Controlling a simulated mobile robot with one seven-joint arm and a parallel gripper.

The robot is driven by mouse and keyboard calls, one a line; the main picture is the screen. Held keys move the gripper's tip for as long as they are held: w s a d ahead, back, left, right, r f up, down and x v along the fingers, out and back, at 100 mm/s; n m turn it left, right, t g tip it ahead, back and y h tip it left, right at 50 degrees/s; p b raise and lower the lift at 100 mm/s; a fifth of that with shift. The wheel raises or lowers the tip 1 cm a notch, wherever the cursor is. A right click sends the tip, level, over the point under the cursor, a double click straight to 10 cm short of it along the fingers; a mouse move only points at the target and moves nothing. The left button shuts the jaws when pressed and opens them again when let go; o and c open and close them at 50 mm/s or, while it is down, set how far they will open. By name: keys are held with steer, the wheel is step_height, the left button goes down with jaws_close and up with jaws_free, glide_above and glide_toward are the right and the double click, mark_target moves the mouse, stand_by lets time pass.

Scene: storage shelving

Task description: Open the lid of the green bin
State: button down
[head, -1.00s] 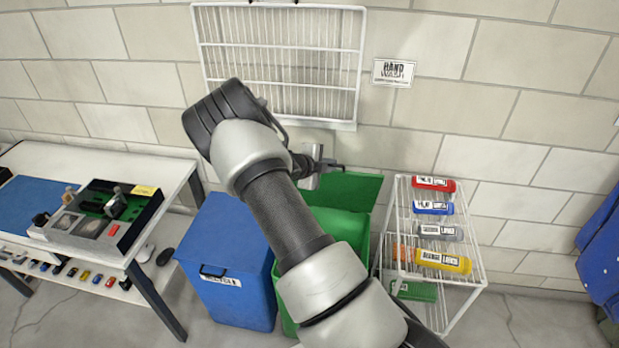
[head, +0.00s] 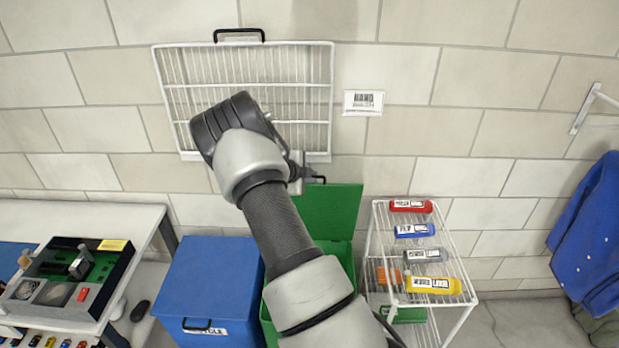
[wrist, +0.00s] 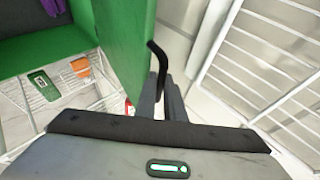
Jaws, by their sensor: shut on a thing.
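The green bin (head: 345,258) stands between the blue bin and the wire rack, partly hidden behind my arm. Its green lid (head: 332,208) is raised at the back, near upright, and the bin is open. The lid also shows in the wrist view (wrist: 124,50). My gripper (head: 314,179) is at the lid's upper edge, partly hidden by my arm. In the wrist view my gripper (wrist: 162,100) is shut on the lid's black handle (wrist: 158,60). Something purple (wrist: 53,7) shows in the bin's dark inside.
A blue bin (head: 205,275) with its lid down stands at left, beside a white table (head: 85,215). A white wire rack (head: 460,285) with several bottles stands close at right. A wire grid (head: 300,85) hangs on the wall just behind my gripper.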

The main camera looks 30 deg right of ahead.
steer(key=shift+a+f, duration=0.15)
steer(key=shift+f, duration=0.15)
steer(key=c, duration=1.9)
jaws_free()
steer(key=shift+s, duration=0.1)
steer(key=shift+c, duration=0.2)
steer(key=shift+o, duration=0.5)
steer(key=shift+s+f, duration=0.1)
steer(key=shift+a, duration=0.15)
steer(key=r+v, duration=0.1)
steer(key=v, duration=1.6)
steer(key=shift+r, duration=0.15)
